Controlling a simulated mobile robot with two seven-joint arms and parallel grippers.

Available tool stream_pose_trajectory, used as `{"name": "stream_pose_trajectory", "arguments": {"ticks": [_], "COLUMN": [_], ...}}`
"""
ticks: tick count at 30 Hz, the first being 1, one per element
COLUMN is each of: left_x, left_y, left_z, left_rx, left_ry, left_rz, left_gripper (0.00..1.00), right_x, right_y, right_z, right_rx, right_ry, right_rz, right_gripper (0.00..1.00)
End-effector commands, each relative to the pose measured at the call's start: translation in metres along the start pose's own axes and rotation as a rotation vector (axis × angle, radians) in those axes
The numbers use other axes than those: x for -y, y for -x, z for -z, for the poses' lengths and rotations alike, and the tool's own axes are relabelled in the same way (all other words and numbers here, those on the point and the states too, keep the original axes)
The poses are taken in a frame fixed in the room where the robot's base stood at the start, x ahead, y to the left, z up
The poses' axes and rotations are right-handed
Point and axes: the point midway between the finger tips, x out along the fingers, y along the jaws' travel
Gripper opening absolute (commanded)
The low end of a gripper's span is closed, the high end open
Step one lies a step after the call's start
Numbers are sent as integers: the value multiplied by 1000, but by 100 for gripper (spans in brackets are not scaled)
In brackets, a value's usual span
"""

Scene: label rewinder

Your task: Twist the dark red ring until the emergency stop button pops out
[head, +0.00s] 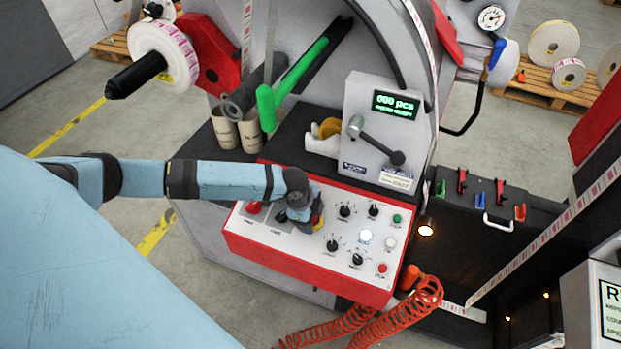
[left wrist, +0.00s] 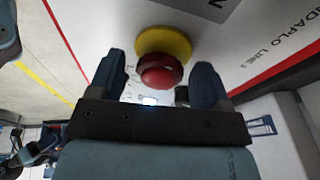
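The emergency stop in the left wrist view has a red button cap (left wrist: 157,78), a dark red ring (left wrist: 160,61) around it and a yellow disc (left wrist: 163,40) behind. My left gripper (left wrist: 160,68) is open, with one dark finger on each side of the button and gaps between fingers and ring. In the head view the left gripper (head: 303,212) is over the control panel (head: 290,250). It hides most of the emergency stop, and only a bit of the yellow disc (head: 318,222) shows. I cannot tell whether the button is in or out. My right gripper is not in view.
Several black knobs, a red button (head: 254,207) and a lit white button (head: 365,236) are on the panel. A display box (head: 385,125) with a lever stands behind it. A coiled orange hose (head: 425,295) hangs at the front right.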

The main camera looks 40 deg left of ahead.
Motion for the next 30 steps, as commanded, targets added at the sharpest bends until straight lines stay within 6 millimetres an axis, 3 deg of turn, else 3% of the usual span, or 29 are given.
{"name": "stream_pose_trajectory", "arguments": {"ticks": [7,18,30], "left_x": [1,0,0], "left_y": [11,67,75], "left_z": [-1,0,0], "left_rx": [0,1,0], "left_ry": [0,-1,0], "left_rz": [2,2,0], "left_gripper": [71,71,71], "right_x": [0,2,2], "right_y": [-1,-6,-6], "right_z": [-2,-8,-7], "right_rx": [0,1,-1], "right_ry": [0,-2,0], "right_rz": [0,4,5], "right_gripper": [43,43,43]}}
